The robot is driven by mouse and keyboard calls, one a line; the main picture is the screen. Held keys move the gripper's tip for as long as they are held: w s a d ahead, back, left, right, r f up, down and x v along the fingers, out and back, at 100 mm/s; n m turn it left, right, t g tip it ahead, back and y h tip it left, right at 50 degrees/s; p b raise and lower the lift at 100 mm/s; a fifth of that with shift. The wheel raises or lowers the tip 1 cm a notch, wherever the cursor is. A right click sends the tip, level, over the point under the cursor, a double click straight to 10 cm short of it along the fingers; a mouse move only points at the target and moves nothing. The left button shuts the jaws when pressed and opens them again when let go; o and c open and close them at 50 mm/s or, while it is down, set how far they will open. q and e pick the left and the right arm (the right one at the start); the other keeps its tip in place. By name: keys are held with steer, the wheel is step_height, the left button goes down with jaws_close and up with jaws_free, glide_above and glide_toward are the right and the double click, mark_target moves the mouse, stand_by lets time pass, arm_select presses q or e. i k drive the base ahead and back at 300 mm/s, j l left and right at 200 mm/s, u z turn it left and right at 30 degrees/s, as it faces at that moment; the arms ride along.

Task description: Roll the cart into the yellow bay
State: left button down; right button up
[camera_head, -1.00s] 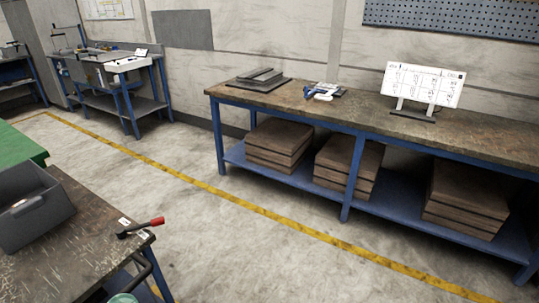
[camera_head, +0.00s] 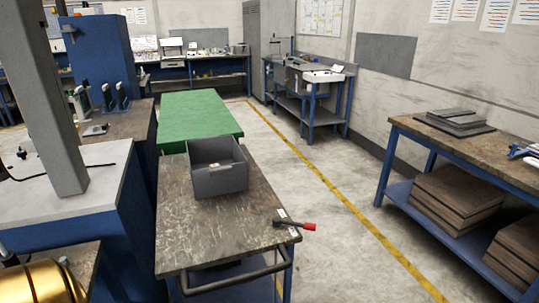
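The cart (camera_head: 185,220) stands in the lower middle, with a worn dark top and a blue frame. Its dark push handle (camera_head: 236,281) faces me at the near end. A grey open bin (camera_head: 220,182) sits on its far half, with something small inside. A red-handled tool (camera_head: 296,225) lies at its right edge, the handle sticking out past the edge. A yellow floor line (camera_head: 345,211) runs along the right of the cart; I cannot tell whether it bounds the yellow bay.
A green-topped table (camera_head: 202,115) stands just beyond the cart. A white-topped blue bench (camera_head: 85,200) with a grey post (camera_head: 50,90) is close on the left. A blue workbench (camera_head: 465,141) stands at right. The floor between cart and workbench is clear.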

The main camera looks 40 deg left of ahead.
mark_target(193, 236)
steer(key=i+l+u, duration=0.25)
steer(key=i+u, duration=0.25)
steer(key=u, duration=1.5)
